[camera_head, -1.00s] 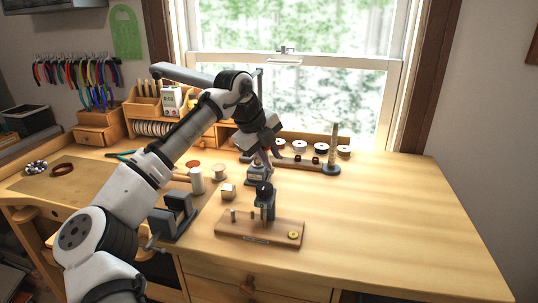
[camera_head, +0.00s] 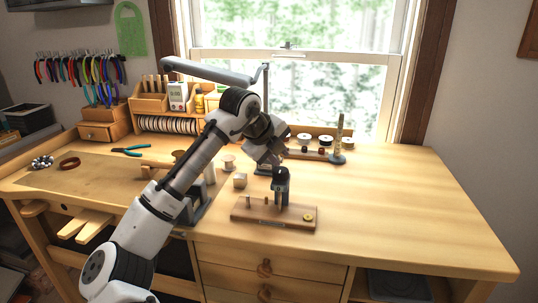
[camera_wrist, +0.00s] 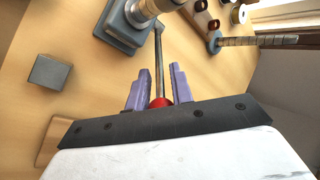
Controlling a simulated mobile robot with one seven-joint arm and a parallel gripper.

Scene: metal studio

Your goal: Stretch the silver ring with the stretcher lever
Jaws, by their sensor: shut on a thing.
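The stretcher (camera_wrist: 122,28) stands at the top of the wrist view, with a blue-grey base and a silver column. Its thin metal lever (camera_wrist: 158,60) runs from there toward my gripper (camera_wrist: 159,100) and ends in a red knob (camera_wrist: 160,103). The purple fingers are shut on this knob, one on each side. In the head view my gripper (camera_head: 276,157) is above the bench behind the wooden board and hides most of the stretcher. I cannot make out the silver ring; the top of the column is cut off in the wrist view.
A wooden board (camera_head: 240,214) with a dark post and a brass disc is in front of my gripper. A small block (camera_head: 240,180) lies to its left. A ring mandrel stand (camera_head: 338,150) and several spools are behind. The bench's right side is clear.

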